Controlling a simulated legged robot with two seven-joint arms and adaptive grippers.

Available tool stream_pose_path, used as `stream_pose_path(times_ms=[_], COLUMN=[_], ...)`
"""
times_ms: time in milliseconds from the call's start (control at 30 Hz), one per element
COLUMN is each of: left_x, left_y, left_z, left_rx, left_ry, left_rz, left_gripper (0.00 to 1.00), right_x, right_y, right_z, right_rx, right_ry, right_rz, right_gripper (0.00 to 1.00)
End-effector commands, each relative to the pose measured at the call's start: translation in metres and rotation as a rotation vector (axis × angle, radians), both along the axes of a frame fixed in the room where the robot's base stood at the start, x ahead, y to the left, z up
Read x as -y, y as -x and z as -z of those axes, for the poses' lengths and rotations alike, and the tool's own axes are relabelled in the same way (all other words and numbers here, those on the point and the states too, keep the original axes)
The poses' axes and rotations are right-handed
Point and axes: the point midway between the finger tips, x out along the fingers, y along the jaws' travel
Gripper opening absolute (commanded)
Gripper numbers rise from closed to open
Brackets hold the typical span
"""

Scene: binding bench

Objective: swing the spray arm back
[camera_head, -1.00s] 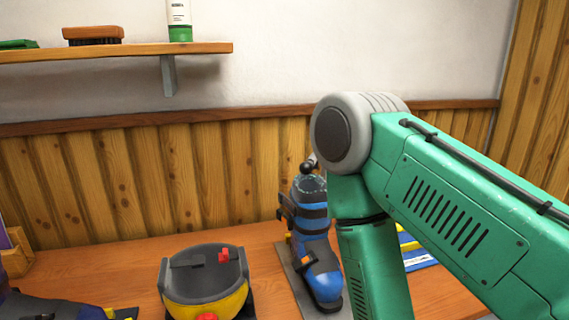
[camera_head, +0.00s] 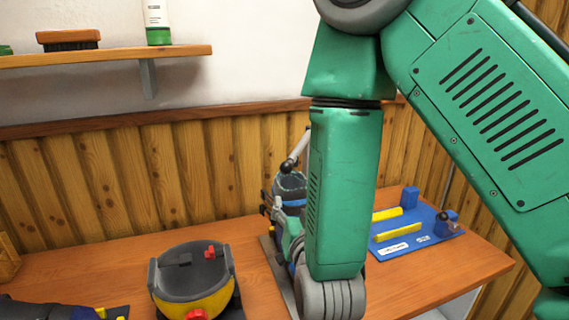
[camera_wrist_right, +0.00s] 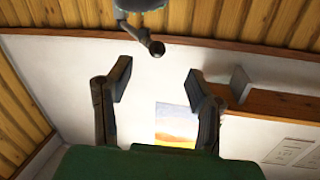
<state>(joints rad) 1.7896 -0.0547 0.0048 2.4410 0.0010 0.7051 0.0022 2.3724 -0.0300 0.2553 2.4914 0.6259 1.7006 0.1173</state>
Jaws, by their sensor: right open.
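The likely spray arm (camera_head: 299,146) is a light grey rod with a dark knob at its lower end. A dark rod end, perhaps the same part, shows at the top of the right wrist view (camera_wrist_right: 140,34). My right gripper (camera_wrist_right: 158,82) is open with nothing between its fingers, and that rod end lies beyond the fingertips, apart from them. In the head view my green right arm hides most of the boot and much of this gripper. My left gripper is out of view.
A yellow and dark grey device (camera_head: 194,285) with red knobs stands left of the boot on the wooden bench (camera_head: 440,275). A blue board (camera_head: 418,236) with yellow bars lies to the right. A shelf (camera_head: 100,57) holds a brush (camera_head: 68,39) and a bottle (camera_head: 157,22).

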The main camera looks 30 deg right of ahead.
Motion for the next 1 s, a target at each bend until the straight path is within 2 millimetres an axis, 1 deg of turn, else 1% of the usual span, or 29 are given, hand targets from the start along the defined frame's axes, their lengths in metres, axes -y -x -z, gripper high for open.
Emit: stream_pose_path(times_ms=[33, 133, 267, 600, 700, 833, 1000], left_x=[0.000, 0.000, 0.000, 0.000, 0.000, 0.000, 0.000], left_y=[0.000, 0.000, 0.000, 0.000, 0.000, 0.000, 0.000], left_z=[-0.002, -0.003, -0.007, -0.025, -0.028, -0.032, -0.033], left_rx=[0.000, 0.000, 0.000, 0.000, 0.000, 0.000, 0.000], left_ry=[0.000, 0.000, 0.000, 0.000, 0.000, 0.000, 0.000], left_rz=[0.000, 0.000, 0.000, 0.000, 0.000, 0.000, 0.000], left_gripper=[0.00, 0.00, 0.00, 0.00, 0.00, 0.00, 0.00], right_x=[0.001, 0.003, 0.010, 0.040, 0.048, 0.054, 0.059], right_y=[0.000, -0.004, -0.019, -0.083, -0.099, -0.115, -0.124], right_z=[-0.012, -0.020, -0.019, -0.019, -0.019, -0.019, -0.018], right_rx=[0.031, 0.057, 0.055, 0.053, 0.053, 0.053, 0.052], right_ry=[0.006, 0.009, 0.008, 0.008, 0.009, 0.008, 0.008], right_rz=[0.010, 0.021, 0.023, 0.020, 0.019, 0.019, 0.018], right_gripper=[0.47, 0.47, 0.47, 0.47, 0.47, 0.47, 0.47])
